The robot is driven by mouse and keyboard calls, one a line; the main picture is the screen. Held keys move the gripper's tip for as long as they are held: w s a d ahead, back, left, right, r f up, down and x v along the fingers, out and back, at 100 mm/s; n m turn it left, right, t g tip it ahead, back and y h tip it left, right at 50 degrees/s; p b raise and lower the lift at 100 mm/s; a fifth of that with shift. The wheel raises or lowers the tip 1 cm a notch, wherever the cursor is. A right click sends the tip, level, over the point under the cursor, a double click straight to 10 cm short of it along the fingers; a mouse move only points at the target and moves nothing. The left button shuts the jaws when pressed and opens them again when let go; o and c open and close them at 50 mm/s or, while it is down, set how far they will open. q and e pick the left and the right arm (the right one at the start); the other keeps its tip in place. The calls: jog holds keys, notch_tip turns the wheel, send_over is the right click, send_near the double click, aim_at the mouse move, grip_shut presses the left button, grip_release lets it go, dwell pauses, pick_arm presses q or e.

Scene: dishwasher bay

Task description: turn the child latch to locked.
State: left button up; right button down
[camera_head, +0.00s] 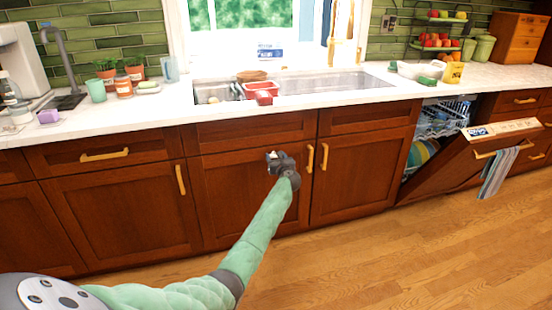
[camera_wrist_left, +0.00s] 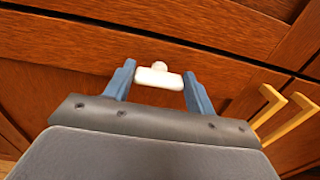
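The child latch (camera_wrist_left: 158,78) is a small white bar with a round knob on the brown cabinet front. In the left wrist view it lies crosswise, its knob towards the top. My left gripper (camera_wrist_left: 159,69) has its two blue-grey fingers spread, one at each end of the latch bar. Whether the fingers touch the bar I cannot tell. In the head view my left gripper (camera_head: 271,155) is at the cabinet door under the sink, left of the two upright door handles. A small white bit of the latch shows at its tip. My right gripper is not in view.
Brass door handles (camera_head: 310,158) stand just right of my left gripper; they also show in the wrist view (camera_wrist_left: 285,118). The dishwasher door (camera_head: 468,155) hangs partly open at the right. The sink (camera_head: 320,84) and counter are above. The wooden floor (camera_head: 400,250) is clear.

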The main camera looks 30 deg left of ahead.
pick_arm(q)
jog(key=c, duration=0.4)
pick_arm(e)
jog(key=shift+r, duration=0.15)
pick_arm(q)
jog(key=shift+w+d+f+m+p, duration=0.1)
jog(key=shift+m+p, duration=1.9)
jog(key=shift+m, duration=1.05)
jog(key=shift+w+d+f+m+p, duration=0.1)
jog(key=shift+m+p, duration=1.85)
jog(key=shift+m, duration=1.05)
jog(key=shift+d+f+m+p, duration=0.1)
jog(key=shift+m+p, duration=1.9)
jog(key=shift+m, duration=1.05)
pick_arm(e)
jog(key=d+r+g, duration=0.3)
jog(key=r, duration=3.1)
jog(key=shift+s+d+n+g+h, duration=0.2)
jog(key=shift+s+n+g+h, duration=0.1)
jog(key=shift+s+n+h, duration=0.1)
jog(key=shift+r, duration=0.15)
